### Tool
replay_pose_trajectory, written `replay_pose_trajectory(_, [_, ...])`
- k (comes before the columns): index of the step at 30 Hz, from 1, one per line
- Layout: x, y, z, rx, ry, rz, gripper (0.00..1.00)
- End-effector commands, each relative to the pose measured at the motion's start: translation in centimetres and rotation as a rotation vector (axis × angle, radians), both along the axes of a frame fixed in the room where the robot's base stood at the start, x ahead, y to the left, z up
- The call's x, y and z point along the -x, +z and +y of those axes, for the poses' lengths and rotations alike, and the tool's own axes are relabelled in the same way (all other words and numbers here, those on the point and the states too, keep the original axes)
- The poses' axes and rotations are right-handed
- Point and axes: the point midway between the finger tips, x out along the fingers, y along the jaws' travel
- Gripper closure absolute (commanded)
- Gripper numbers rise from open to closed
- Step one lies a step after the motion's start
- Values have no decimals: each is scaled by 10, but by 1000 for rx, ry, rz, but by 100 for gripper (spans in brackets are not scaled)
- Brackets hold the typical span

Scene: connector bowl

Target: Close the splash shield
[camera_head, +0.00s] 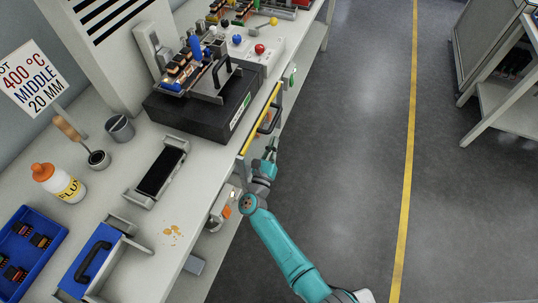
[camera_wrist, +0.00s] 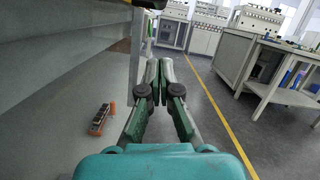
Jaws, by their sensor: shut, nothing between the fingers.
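What appears to be the splash shield (camera_head: 262,118) is a yellow-edged panel, seen nearly edge-on along the bench front beside the black soldering unit (camera_head: 205,110). It stands open, hanging at the front of the unit. A black handle (camera_head: 270,119) sticks out from its aisle side. My gripper (camera_head: 272,143) is shut and empty just below the handle in the head view, apart from it as far as I can tell. In the wrist view my gripper's fingertips (camera_wrist: 160,64) are together, and a dark part of the handle (camera_wrist: 152,3) shows above them at the top edge.
The bench carries a flux bottle (camera_head: 60,185), a blue tray (camera_head: 28,250) and a black-topped fixture (camera_head: 160,172). A small component (camera_wrist: 101,119) lies low under the bench. The aisle floor (camera_head: 340,130) on the right is clear.

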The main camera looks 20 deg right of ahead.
Motion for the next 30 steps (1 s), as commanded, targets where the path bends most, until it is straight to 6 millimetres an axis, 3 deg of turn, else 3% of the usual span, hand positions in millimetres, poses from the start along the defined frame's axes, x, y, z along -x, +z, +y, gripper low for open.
replay_pose_trajectory(3, [-17,6,-12,1,-3,0,100])
replay_pose_trajectory(12, [-18,39,-3,1,1,0,100])
replay_pose_trajectory(30, [-19,52,-2,1,-1,-2,100])
